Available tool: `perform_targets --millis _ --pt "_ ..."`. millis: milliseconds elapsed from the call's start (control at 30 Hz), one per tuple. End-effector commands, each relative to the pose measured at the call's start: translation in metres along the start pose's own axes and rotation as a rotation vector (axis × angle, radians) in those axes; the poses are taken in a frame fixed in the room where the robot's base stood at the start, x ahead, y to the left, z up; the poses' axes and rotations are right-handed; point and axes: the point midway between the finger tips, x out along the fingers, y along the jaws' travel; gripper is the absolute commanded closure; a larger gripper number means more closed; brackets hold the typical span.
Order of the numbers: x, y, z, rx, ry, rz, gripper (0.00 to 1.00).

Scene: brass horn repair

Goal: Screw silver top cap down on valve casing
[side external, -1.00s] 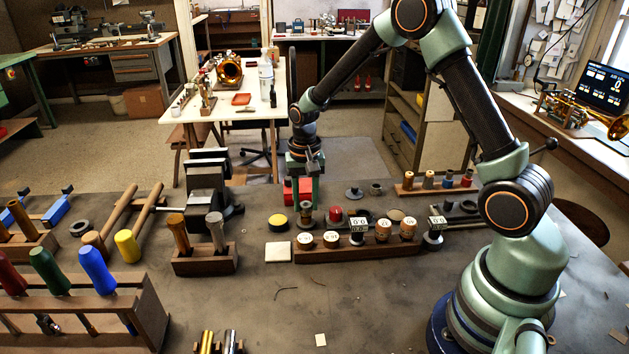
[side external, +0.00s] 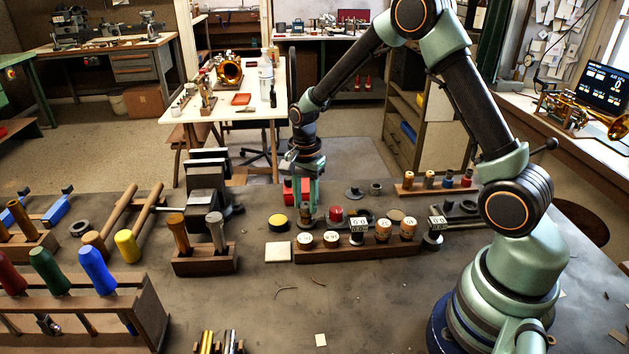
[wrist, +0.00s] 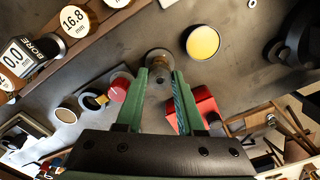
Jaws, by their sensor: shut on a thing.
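My gripper (side external: 308,213) points down over the bench, behind the left end of the wooden gauge rack. In the wrist view its two green fingers (wrist: 162,76) are shut on a small round metal piece, the silver top cap (wrist: 159,60), which shows between the fingertips. The valve casing is mostly hidden by the fingers and cap. I cannot tell whether the cap is seated on it or tilted.
A red block (wrist: 201,107) stands close beside the fingers. A yellow-topped disc (side external: 277,222) lies to the left. The rack (side external: 345,254) of labelled gauges is just in front.

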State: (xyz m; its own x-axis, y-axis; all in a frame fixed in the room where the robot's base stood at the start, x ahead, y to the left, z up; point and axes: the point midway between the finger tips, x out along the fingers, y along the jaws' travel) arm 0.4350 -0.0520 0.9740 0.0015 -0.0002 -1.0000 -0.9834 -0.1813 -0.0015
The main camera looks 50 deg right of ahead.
Motion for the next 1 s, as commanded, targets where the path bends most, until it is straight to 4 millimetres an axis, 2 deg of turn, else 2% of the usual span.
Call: perform_targets --millis 200,233,300,333,533,600,867,1000 --pt "0.0006 0.0006 0.0003 0.014 -0.001 0.002 1.00" --pt "0.0006 0.0006 0.0003 0.014 -0.001 0.002 0.59" --pt "0.0006 0.0006 0.0003 0.013 -0.001 0.002 0.32" --pt "0.0005 0.0005 0.0003 0.013 -0.001 0.002 0.28" --pt "0.0003 0.0003 0.0001 0.012 0.000 0.001 0.28" --pt "0.0003 0.0003 0.0001 0.012 0.000 0.001 0.18" --pt "0.0001 0.0001 0.0001 0.009 0.000 0.000 0.18" --pt "0.0001 0.0001 0.0000 -0.083 0.000 0.000 0.18"
